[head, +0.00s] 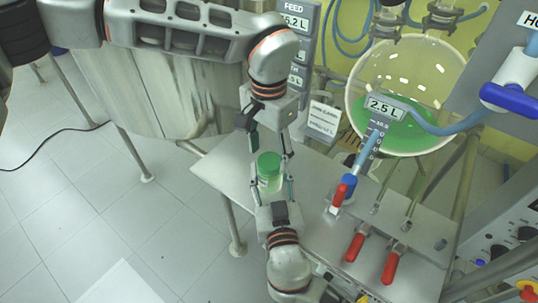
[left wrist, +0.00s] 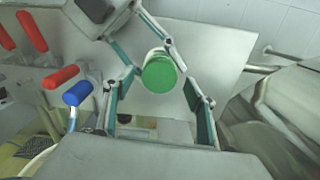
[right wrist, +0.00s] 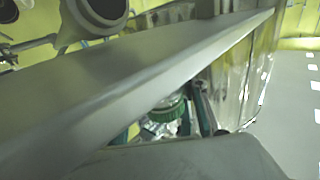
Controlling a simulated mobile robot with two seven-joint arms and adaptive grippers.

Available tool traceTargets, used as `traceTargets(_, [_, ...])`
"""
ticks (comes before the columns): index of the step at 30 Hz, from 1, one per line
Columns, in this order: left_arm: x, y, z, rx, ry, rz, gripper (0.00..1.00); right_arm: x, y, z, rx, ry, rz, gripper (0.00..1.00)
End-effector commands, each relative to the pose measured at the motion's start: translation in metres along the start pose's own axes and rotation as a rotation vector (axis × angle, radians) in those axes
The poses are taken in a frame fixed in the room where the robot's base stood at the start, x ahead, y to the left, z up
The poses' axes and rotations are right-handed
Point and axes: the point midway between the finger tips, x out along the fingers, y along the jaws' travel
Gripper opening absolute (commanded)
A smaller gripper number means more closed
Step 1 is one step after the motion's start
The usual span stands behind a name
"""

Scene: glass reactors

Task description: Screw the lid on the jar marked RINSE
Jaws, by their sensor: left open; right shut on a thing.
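A clear jar (head: 268,184) stands upright at the left end of the steel table, with a green lid (head: 268,160) on its top. The lid is seen from above in the left wrist view (left wrist: 160,75), and its ribbed rim shows in the right wrist view (right wrist: 166,112). I cannot read any mark on the jar or tell how tight the lid is. My right gripper (head: 273,188) is shut on the jar, its fingers on both sides. My left gripper (head: 268,149) is open, its fingers pointing down near the lid; in the left wrist view they (left wrist: 158,118) are apart and empty.
The steel table (head: 225,172) has a free left edge. On its right are red-handled valves (head: 355,247) and a blue-and-red valve (head: 344,190). A glass vessel with green liquid (head: 405,132) and a 2.5 L display (head: 384,107) stand behind. A small sign (head: 323,120) stands at the back.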

Motion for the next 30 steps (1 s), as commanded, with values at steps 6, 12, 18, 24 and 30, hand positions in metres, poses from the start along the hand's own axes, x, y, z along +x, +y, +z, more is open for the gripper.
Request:
traceTargets(6, [-0.027, 0.000, 0.000, 0.000, 0.002, -0.001, 0.56, 0.000, 0.000, 0.001, -0.001, -0.001, 0.000, 0.00])
traceTargets(12, [-0.029, 0.000, 0.000, 0.000, 0.000, 0.000, 0.56, 0.000, 0.000, 0.001, 0.000, -0.001, 0.000, 0.00])
traceTargets(18, [-0.029, 0.000, 0.000, -0.018, 0.000, 0.000, 0.54, 0.000, 0.000, 0.001, 0.000, -0.001, 0.000, 0.00])
traceTargets(24, [-0.031, 0.002, 0.000, -0.208, -0.001, 0.001, 0.54, 0.000, 0.000, 0.000, 0.000, -0.001, 0.000, 0.00])
traceTargets(30, [-0.032, 0.003, 0.000, -0.566, -0.003, -0.001, 0.54, 0.000, 0.000, 0.000, 0.000, -0.001, 0.000, 0.00])
